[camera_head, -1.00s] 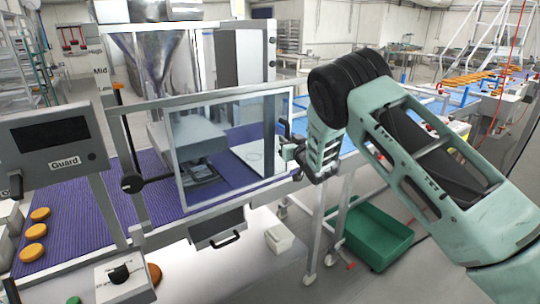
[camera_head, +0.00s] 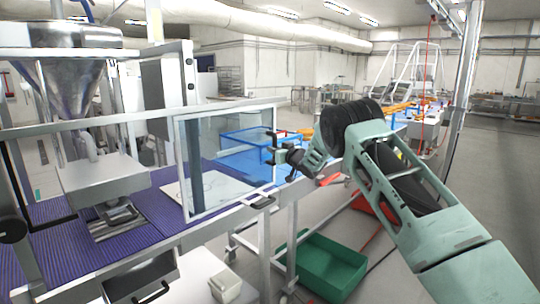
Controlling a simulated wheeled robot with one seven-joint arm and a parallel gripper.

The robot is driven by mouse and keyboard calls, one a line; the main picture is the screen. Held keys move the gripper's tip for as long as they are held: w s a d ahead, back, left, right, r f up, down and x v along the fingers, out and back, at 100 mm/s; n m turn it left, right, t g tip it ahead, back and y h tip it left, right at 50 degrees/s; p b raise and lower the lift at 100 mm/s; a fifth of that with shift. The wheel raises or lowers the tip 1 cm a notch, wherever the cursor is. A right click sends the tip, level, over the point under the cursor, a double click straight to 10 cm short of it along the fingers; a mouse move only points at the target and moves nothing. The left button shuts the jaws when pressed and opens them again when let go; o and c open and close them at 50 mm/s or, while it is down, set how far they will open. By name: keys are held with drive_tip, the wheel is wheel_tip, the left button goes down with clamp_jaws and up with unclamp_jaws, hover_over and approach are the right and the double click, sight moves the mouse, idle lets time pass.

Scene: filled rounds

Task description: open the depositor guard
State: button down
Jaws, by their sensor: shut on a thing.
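The depositor guard (camera_head: 235,165) is a clear pane in a pale metal frame. It stands upright at the front of the conveyor, to the right of the depositor head (camera_head: 103,180), which shows uncovered. My gripper (camera_head: 273,152) is at the guard's right edge, shut on its dark handle. The fingers and handle are small and dark, so the exact grip is hard to make out. The depositor's steel hopper (camera_head: 65,75) is above the head at the upper left.
The purple conveyor belt (camera_head: 90,257) runs beneath the depositor. A green crate (camera_head: 325,268) lies on the floor below my arm, and a small white container (camera_head: 225,287) is left of it. Open floor lies at the right.

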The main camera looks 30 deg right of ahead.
drive_tip(key=shift+w+d, duration=0.15)
drive_tip(key=shift+d, duration=0.25)
drive_tip(key=c, duration=1.4)
unclamp_jaws()
drive_tip(key=shift+c, duration=0.2)
drive_tip(key=s+d+b, duration=0.2)
drive_tip(key=s+b, duration=0.3)
drive_tip(key=s, duration=1.2)
drive_tip(key=shift+s, duration=0.15)
